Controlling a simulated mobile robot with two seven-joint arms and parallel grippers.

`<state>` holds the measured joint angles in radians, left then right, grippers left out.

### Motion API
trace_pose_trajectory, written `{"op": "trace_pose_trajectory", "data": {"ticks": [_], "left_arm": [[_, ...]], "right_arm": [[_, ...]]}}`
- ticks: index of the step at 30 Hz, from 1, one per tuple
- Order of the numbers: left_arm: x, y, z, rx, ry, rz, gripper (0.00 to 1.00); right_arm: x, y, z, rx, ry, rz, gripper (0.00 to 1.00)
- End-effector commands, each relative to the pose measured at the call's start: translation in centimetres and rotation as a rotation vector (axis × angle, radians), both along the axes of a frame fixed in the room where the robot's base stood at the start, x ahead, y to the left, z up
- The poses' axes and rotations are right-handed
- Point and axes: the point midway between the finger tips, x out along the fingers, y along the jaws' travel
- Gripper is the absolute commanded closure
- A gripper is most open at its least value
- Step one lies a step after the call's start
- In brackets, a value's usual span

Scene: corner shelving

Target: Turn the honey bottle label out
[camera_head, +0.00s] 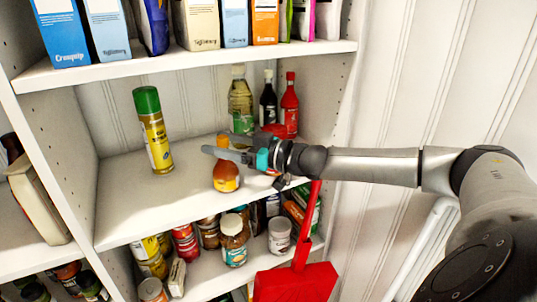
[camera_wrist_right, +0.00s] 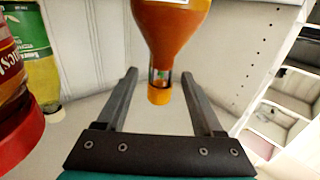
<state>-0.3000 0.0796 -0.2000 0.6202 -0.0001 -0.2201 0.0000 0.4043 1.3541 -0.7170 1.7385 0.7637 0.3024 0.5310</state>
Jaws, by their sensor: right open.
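The honey bottle (camera_head: 226,178), amber with an orange cap, stands upright on the middle shelf (camera_head: 130,200). A yellow patch shows low on its front in the head view. My right gripper (camera_head: 212,142) reaches in from the right, with its open fingers at the height of the bottle's neck and hiding part of it. In the wrist view the bottle (camera_wrist_right: 170,35) appears cap down, its neck and cap between the open fingers (camera_wrist_right: 158,75), with gaps on both sides. Only a white label edge shows at the top there. My left gripper is not in view.
A green-capped yellow can (camera_head: 153,130) stands left on the shelf. An oil bottle (camera_head: 240,100), a dark bottle (camera_head: 268,102) and a red bottle (camera_head: 289,105) stand behind. A red-lidded jar (camera_wrist_right: 15,90) is close beside my gripper. Boxes fill the shelf above.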

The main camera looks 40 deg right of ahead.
Motion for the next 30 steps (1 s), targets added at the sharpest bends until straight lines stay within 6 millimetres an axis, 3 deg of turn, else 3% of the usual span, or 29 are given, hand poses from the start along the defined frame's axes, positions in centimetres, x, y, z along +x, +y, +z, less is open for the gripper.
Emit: {"op": "trace_pose_trajectory", "data": {"ticks": [15, 30], "left_arm": [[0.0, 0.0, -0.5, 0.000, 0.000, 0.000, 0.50], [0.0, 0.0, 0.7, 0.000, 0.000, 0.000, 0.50]], "right_arm": [[-4.3, -2.2, -0.1, -0.004, 0.006, 0.001, 0.31], [-9.9, -5.1, 0.1, -0.004, 0.000, 0.000, 0.31]]}}
